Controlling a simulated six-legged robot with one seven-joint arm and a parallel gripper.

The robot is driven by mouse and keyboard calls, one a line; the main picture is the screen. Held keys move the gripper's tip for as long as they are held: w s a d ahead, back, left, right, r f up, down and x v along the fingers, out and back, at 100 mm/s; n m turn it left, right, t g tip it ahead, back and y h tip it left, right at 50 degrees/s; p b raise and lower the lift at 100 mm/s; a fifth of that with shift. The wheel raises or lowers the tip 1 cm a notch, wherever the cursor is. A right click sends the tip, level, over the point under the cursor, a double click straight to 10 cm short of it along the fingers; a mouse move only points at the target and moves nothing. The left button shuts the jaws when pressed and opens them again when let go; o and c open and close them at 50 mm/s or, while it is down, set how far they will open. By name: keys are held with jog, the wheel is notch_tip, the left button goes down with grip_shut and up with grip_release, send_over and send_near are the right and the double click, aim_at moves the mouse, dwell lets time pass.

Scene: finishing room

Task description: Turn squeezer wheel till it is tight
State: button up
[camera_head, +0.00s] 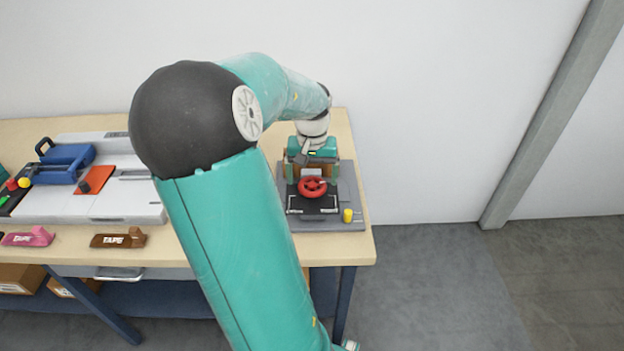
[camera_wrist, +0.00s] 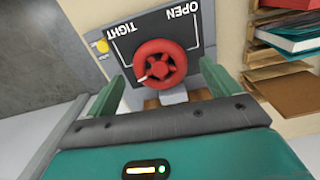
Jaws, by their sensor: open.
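The red squeezer wheel (camera_head: 312,187) sits on a dark panel (camera_head: 300,205) at the table's right end. In the wrist view the red wheel (camera_wrist: 174,58) shows a small white mark at its lower left rim. The panel (camera_wrist: 190,20) carries the words TIGHT and OPEN, seen upside down, at the two ends of a white line. My gripper (camera_wrist: 161,72) is open, with one green finger on each side of the wheel and nothing clearly held. In the head view my gripper (camera_head: 312,157) is just behind the wheel. Whether the fingers touch it I cannot tell.
A yellow knob (camera_head: 348,216) stands at the base's front right corner. Books (camera_wrist: 290,38) and brown boards lie close on the right in the wrist view. Tape dispensers (camera_head: 118,238) and a blue tool (camera_head: 66,164) are farther left. Floor right of the table is clear.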

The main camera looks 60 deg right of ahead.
aim_at(311, 184)
notch_tip(311, 184, up, 12)
dwell(0.3)
jog(key=shift+w, duration=0.15)
